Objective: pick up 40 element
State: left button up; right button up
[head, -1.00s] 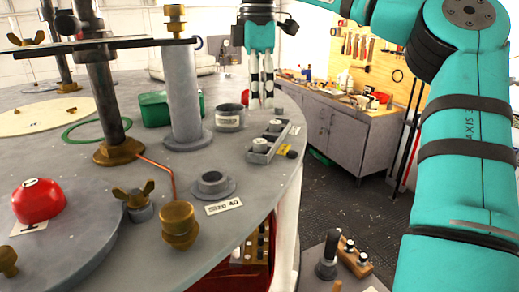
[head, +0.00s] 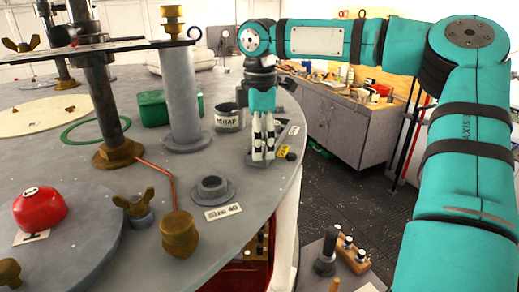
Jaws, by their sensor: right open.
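My right gripper (head: 263,156) points straight down over the small grey tray (head: 280,132) near the right edge of the round deck. Its striped fingers hide most of the tray and the small cylindrical elements that stood in it, so I cannot tell how close the fingertips are to an element. The fingers are open. A grey ring-shaped socket (head: 212,188) stands on the deck nearer to me, with a white label reading "Size 40" (head: 223,212) in front of it. My left gripper is not in view.
Brass fittings (head: 179,235) and a red dome (head: 39,208) are at the near left. A yellow tag (head: 284,150) lies by the tray.

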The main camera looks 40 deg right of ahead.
jog(key=shift+s+a+r, duration=0.1)
jog(key=shift+a, duration=0.05)
jog(key=c, duration=0.6)
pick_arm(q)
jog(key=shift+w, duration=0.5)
pick_arm(e)
jog(key=c, duration=0.5)
